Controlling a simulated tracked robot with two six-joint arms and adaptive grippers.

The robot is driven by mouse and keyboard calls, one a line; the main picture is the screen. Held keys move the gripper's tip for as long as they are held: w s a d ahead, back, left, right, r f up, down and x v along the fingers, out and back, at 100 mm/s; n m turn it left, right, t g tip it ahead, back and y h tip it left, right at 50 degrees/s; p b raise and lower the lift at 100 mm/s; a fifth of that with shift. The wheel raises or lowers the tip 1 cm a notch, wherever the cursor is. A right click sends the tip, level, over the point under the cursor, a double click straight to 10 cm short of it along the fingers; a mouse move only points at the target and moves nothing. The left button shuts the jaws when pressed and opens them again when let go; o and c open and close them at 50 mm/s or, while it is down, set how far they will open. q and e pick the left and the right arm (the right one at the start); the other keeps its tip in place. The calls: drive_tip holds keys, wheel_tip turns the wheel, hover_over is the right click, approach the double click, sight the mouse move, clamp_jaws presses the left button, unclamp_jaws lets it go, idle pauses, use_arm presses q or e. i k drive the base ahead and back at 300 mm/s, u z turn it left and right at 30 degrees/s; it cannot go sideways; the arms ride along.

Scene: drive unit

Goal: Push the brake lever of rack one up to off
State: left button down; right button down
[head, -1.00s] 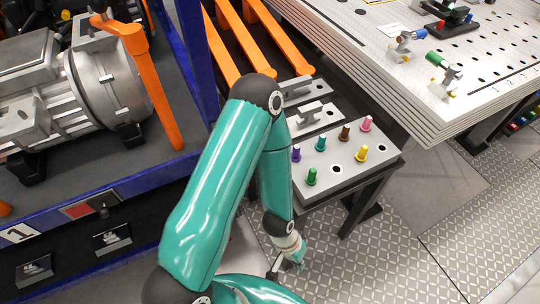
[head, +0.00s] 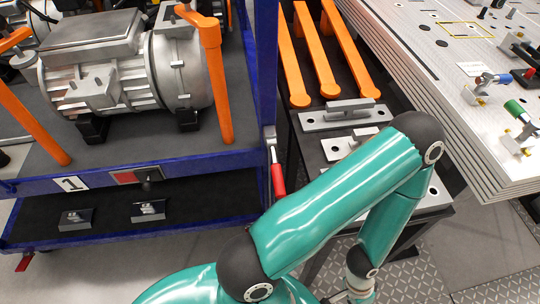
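Rack one, a blue-framed rack (head: 225,160) with a "1" label (head: 70,184), stands on the left. A lever with a red handle (head: 278,180) hangs down at its right post. A red plate with a black knob (head: 148,175) sits on the front rail beside the label. I cannot tell for certain which is the brake lever. My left arm rises from the bottom, left of centre, and bends down on the right. Its gripper (head: 350,294) is at the bottom edge, partly cut off, apart from both levers; its fingers cannot be made out. My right gripper is not in view.
A grey motor unit (head: 120,75) with orange handles stands on the rack. To the right are a stand with orange bars (head: 327,50) and grey blocks, then a perforated metal table (head: 440,60). My arm hides part of the stand. Patterned floor (head: 415,275) shows at lower right.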

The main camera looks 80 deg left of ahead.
sight(271, 143)
drive_tip(key=k, duration=1)
drive_tip(key=u, duration=1.4)
drive_tip(key=k, duration=0.4)
drive_tip(key=u, duration=0.3)
drive_tip(key=i, duration=0.4)
drive_tip(key=z, duration=0.3)
drive_tip(key=k, duration=0.35)
drive_tip(key=u, duration=0.1)
